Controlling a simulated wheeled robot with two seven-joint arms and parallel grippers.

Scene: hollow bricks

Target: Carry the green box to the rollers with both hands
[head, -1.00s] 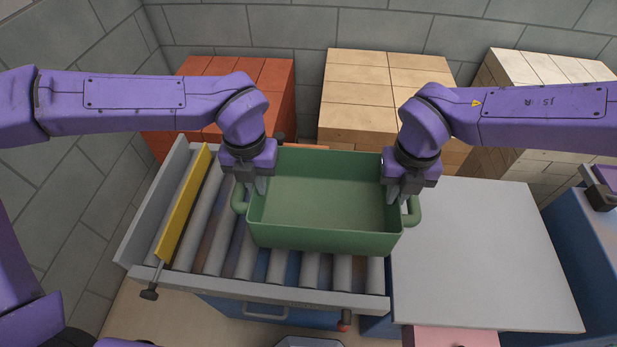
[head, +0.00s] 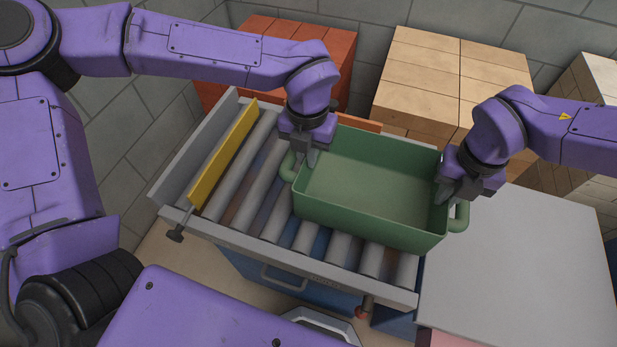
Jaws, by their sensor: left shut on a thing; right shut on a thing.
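The green box (head: 370,190) is open-topped and looks empty, with a looped handle at each end. It is over the right part of the grey rollers (head: 247,192); I cannot tell whether its base touches them. My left gripper (head: 305,160) is shut on the box's left handle (head: 288,167). My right gripper (head: 446,192) is shut on the right handle (head: 459,216). The fingertips are partly hidden at the box walls.
A yellow bar (head: 222,157) stands across the left part of the rollers. A grey tabletop (head: 525,255) adjoins on the right. Stacks of red bricks (head: 270,45), tan bricks (head: 450,75) and pale bricks (head: 590,105) stand behind. Several rollers left of the box are bare.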

